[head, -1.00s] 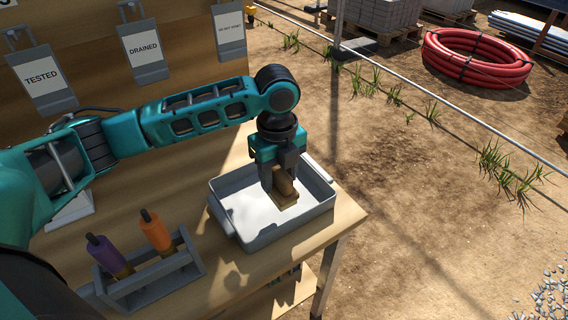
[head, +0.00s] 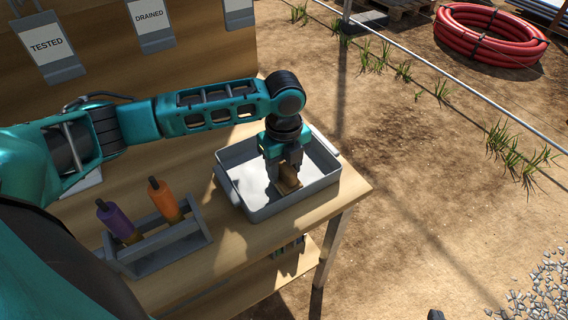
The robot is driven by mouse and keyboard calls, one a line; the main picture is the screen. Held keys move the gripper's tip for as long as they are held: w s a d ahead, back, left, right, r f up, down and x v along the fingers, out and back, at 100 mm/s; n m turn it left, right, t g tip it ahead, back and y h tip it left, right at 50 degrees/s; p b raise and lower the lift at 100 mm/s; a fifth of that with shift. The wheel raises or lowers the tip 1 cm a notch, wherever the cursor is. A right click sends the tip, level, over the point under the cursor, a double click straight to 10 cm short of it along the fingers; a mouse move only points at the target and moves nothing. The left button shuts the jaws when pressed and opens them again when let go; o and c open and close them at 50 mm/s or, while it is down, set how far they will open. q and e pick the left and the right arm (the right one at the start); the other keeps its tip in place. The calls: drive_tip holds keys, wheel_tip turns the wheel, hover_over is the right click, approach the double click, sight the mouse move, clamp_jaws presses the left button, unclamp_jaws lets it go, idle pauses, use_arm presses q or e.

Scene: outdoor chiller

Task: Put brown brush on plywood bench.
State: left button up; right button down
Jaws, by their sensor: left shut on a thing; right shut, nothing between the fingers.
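The brown brush (head: 290,187) is inside the grey tray (head: 226,190), near its middle. My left gripper (head: 284,170) points down into the tray and is shut on the brush. Its fingers hide the upper part of the brush. I cannot tell whether the brush touches the tray floor. The plywood bench (head: 350,190) is the light wooden top under the tray, with a bare strip along its front and right edge. My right gripper is not in view.
A grey holder (head: 160,250) with a purple bottle (head: 117,221) and an orange bottle (head: 164,199) stands left of the tray. Bench top between holder and tray is clear. A wooden back panel (head: 190,55) with hanging signs rises behind. Red hose (head: 490,35) lies on the ground beyond.

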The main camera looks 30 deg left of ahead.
use_arm(q)
drive_tip(key=shift+f, duration=0.3)
drive_tip(key=o, duration=1)
wheel_tip(320, 180, up, 13)
